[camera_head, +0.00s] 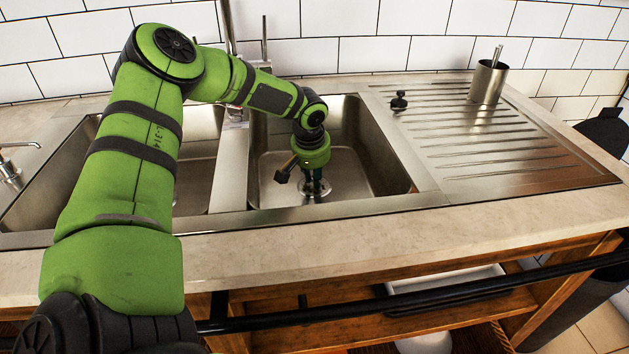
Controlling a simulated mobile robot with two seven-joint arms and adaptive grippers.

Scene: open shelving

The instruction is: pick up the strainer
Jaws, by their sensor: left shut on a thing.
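My left arm reaches from the left over the counter and down into the right sink basin. My left gripper (316,187) points down at the basin floor and is shut on the strainer (309,189), a round metal piece at the drain. The gripper hides much of the strainer, and I cannot tell whether it is lifted off the drain. My right gripper is not in view.
The right basin's walls (378,150) surround my gripper. A faucet (228,25) stands behind. A small black knobbed object (399,101) and a metal cup (488,82) stand on the ribbed drainboard (560,160). A black rail (450,297) runs along the counter front.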

